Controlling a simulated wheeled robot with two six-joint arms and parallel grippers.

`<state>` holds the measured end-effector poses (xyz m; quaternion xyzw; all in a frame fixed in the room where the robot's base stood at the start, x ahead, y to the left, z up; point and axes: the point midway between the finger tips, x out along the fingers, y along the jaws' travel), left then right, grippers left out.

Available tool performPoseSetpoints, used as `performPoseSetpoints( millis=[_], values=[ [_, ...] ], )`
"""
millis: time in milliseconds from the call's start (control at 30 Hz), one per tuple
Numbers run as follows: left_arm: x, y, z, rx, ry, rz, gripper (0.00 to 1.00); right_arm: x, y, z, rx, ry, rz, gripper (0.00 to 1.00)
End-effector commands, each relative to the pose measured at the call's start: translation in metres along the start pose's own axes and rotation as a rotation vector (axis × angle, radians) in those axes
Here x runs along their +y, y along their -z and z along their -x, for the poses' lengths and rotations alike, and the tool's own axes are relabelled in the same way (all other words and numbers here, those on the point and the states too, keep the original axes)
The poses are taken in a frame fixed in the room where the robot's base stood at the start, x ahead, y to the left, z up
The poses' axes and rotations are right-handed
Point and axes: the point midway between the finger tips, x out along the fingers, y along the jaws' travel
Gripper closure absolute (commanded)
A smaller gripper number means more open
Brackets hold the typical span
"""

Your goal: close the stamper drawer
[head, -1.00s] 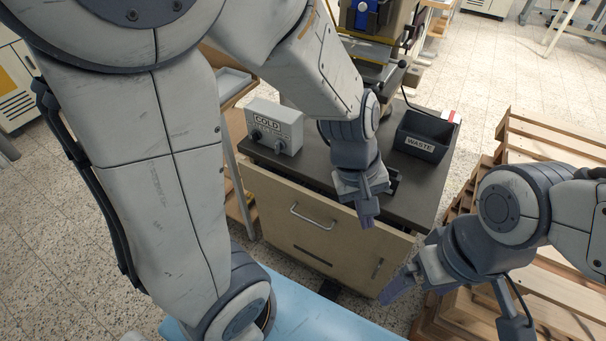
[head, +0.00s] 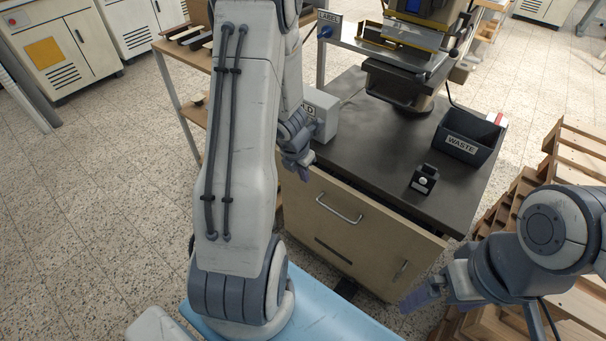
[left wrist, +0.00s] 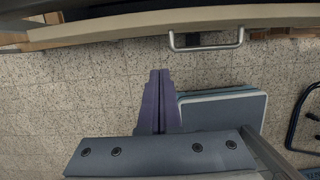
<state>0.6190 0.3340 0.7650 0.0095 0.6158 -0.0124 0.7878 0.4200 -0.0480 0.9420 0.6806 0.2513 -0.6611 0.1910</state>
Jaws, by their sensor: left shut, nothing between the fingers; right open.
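The stamper drawer (head: 318,225) has a pale wooden front with a metal bar handle (head: 340,208). Its front stands out a little from the dark cabinet top, with a dark gap behind its upper edge. My left gripper (head: 302,171) is shut and empty, near the drawer front's left upper corner. In the left wrist view, its closed fingers (left wrist: 159,88) point toward the drawer front, apart from it, with the handle (left wrist: 207,44) to their right. My right gripper (head: 418,297) is open and empty, low in front of the drawer's right end.
The cabinet top (head: 375,165) carries a grey control box (head: 322,112), a black WASTE bin (head: 467,142), a small black block (head: 423,180) and the stamping press (head: 405,75). Wooden pallets (head: 570,160) stand to the right. Open speckled floor (head: 130,180) lies left.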

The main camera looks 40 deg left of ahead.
Motion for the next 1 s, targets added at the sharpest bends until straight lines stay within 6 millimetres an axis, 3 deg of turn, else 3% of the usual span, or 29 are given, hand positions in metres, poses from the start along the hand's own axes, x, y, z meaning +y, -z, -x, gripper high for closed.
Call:
performPoseSetpoints(
  millis=[33,267,333,533,1000],
  values=[
    [0.0,0.002,-0.016,0.0,0.0,-0.001,1.0,0.001,-0.001,-0.013,0.0,0.0,0.0,0.0],
    [0.0,0.001,-0.048,0.0,0.0,-0.002,1.0,0.003,-0.002,-0.037,0.0,0.0,0.0,0.0],
    [0.0,-0.011,-0.039,-0.001,0.0,-0.005,1.0,0.001,-0.001,-0.018,-0.001,0.0,0.0,0.0],
    [-0.001,-0.03,-0.045,0.0,0.001,-0.004,1.0,0.0,0.0,-0.002,0.001,0.0,0.0,0.0],
    [0.0,-0.039,-0.051,-0.001,0.0,-0.002,1.0,0.0,0.0,0.003,0.0,0.0,0.0,0.0]
  ],
)
